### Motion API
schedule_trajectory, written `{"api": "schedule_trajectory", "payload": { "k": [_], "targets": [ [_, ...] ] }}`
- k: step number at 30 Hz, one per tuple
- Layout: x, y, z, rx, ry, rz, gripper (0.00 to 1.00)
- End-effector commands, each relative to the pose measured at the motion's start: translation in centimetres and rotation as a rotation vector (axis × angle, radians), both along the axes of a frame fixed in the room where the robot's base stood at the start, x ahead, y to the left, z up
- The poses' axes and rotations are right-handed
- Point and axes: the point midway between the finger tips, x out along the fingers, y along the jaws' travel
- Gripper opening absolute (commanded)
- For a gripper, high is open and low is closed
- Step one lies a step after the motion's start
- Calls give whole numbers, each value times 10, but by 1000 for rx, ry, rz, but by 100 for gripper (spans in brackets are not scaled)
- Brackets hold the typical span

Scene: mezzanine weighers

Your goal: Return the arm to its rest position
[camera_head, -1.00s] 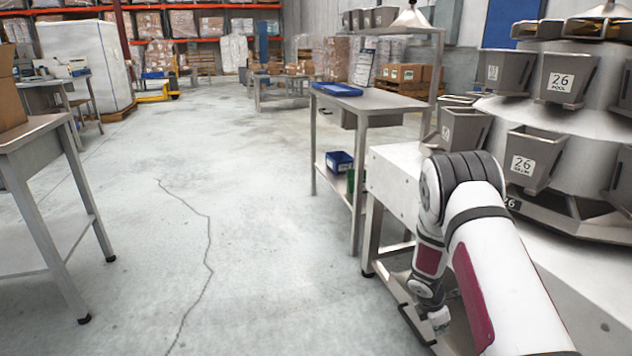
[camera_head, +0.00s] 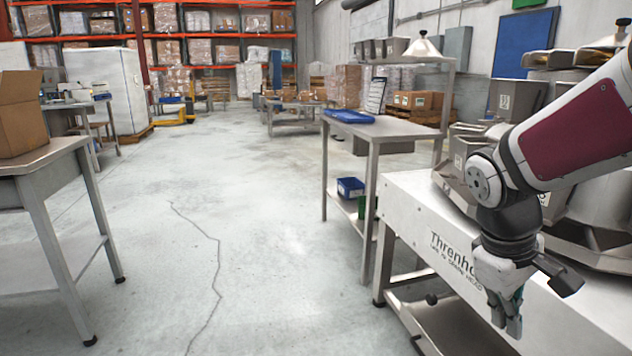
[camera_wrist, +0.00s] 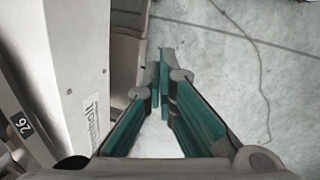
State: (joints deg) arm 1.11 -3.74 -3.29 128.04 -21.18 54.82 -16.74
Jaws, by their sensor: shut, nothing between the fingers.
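My gripper (camera_head: 507,312) hangs from my bent arm at the right of the head view, pointing down in front of the white weigher base (camera_head: 408,208). Its fingers are together with nothing between them. In the wrist view the green-padded fingers (camera_wrist: 164,75) meet at their tips over the grey floor. The weigher base (camera_wrist: 80,65) lies close on the left in that view. My arm hides part of the weigher hoppers.
A steel table with a blue tray (camera_head: 348,117) stands beyond the weigher, a blue bin (camera_head: 350,187) on its lower shelf. A steel table (camera_head: 60,155) with a cardboard box (camera_head: 18,115) stands at left. The cracked floor (camera_head: 215,220) between them is clear.

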Motion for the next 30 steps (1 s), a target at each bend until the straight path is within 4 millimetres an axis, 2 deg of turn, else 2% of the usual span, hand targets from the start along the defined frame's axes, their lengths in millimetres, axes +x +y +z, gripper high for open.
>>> {"api": "schedule_trajectory", "payload": {
  "k": [1, 6, 12, 15, 24, 30],
  "targets": [
    [-19, 7, 10, 21, -18, -40, 0],
    [-82, 34, 31, 100, -47, -184, 0],
    [-149, 62, 39, 191, -61, -322, 0],
    [-173, 73, 38, 225, -62, -367, 0],
    [-229, 97, 31, 305, -58, -468, 0],
    [-220, 96, 64, 309, -82, -460, 0]
  ]
}}
